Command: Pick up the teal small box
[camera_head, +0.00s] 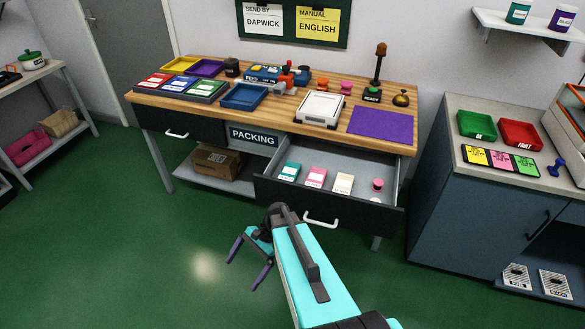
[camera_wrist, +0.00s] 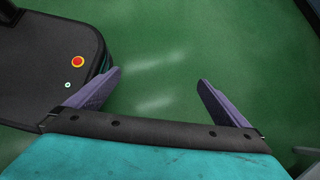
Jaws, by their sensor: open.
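The teal small box (camera_head: 289,172) lies in the open drawer (camera_head: 330,210) of the packing bench, at the drawer's left end. It has a white label on it. In the head view my gripper (camera_head: 248,262) is below and left of the drawer, over the green floor, apart from the box. Its purple fingers are spread and empty. In the wrist view my gripper (camera_wrist: 158,88) also shows open, with only floor between the fingers. The teal box is not in the wrist view.
Beside the teal box in the drawer are a pink box (camera_head: 316,177), a cream box (camera_head: 344,183) and a pink round item (camera_head: 377,184). The wooden bench top (camera_head: 330,132) above carries trays and tools. A blue cabinet (camera_head: 480,205) stands right. The floor in front is clear.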

